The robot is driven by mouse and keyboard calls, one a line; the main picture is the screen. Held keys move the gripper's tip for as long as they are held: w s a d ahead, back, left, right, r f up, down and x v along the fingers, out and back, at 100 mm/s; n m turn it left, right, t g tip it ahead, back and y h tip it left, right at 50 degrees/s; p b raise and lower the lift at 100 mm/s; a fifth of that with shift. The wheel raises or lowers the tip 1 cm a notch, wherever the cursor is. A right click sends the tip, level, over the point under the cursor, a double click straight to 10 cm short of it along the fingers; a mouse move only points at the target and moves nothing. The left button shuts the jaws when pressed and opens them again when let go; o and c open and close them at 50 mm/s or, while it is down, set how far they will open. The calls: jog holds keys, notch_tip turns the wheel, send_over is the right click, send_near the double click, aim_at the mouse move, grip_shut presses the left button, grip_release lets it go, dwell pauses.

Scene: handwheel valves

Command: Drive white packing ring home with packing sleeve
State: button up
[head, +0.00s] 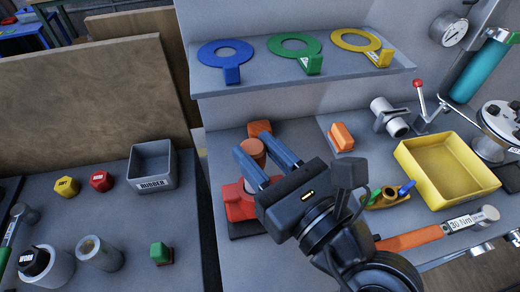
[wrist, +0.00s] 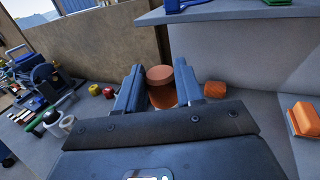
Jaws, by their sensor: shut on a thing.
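My gripper (head: 256,147) is shut on a copper-brown cylinder (head: 251,151), which stands roughly upright between its two blue-grey fingers. The cylinder's round top also shows in the wrist view (wrist: 160,73). I cannot tell for sure whether it is the packing sleeve. The gripper is over a red fixture (head: 238,204) on a dark base, partly hidden by the fingers and gripper body. Whether the cylinder touches anything below is hidden. I cannot make out a white packing ring in either view.
A shelf behind holds blue (head: 231,74), green (head: 313,64) and yellow (head: 380,57) ring-shaped tags. A yellow tray (head: 447,168) and an orange-handled torque wrench (head: 412,238) lie right. A grey bin (head: 152,164) and grey sleeves (head: 100,253) stand left. An orange block (head: 341,137) sits behind right.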

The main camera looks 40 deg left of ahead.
jog(key=shift+r+p, duration=1)
jog(key=shift+r+p, duration=1.3)
jog(key=shift+p, duration=0.1)
jog(key=shift+r+p, duration=0.3)
jog(key=shift+r, duration=0.9)
